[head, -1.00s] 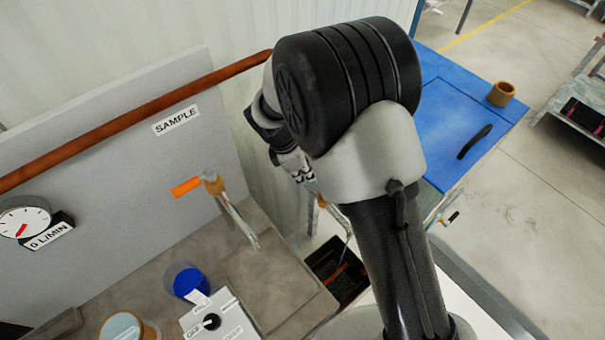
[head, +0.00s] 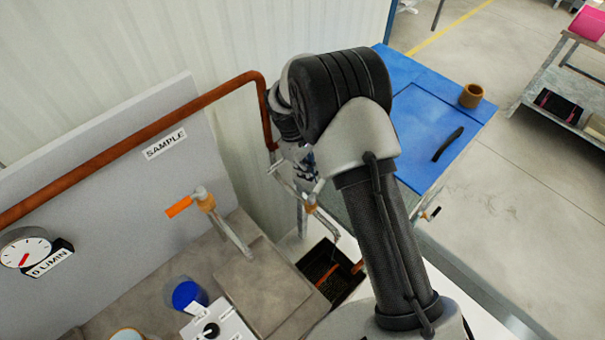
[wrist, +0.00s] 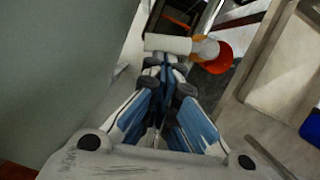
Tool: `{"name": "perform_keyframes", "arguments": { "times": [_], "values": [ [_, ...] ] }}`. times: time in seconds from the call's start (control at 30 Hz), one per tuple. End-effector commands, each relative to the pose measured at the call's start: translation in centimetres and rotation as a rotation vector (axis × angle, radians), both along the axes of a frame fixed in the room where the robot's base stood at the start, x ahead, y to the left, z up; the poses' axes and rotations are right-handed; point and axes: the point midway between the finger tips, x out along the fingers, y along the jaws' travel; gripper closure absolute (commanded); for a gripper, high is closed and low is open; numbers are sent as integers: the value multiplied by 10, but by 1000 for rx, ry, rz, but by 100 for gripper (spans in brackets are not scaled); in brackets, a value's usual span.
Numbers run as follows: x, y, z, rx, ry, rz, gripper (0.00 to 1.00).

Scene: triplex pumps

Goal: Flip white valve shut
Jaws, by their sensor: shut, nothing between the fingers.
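The white valve handle (wrist: 168,44) is a short white bar at the top of the wrist view, joined to a brass-coloured body (wrist: 203,47). My gripper (wrist: 163,66) is shut and empty, its fingertips just below the handle in the picture. I cannot tell whether they touch it. In the head view a brass valve body (head: 311,204) with a pale lever (head: 318,187) stands on a thin pipe beyond my arm. My gripper there is mostly hidden behind my arm.
A second tap with an orange lever (head: 179,206) stands left over the bench (head: 245,290). A copper pipe (head: 130,139) runs along the SAMPLE board and bends down by the valve. A dark open drain box (head: 330,270) lies below. A blue cabinet (head: 415,130) stands right.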

Motion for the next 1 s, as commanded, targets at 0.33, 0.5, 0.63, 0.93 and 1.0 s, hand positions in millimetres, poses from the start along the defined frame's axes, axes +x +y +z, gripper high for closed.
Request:
{"name": "perform_keyframes", "arguments": {
  "times": [0.33, 0.5, 0.63, 0.93, 1.0],
  "values": [
    [1, -12, 0, -1, 2, -99, 100],
    [1, -14, 0, -1, 2, -96, 100],
    [1, -15, 0, -2, 1, -95, 100],
    [1, -15, 0, -2, 1, -94, 100],
    [1, -15, 0, -1, 1, -94, 100]
  ]
}}
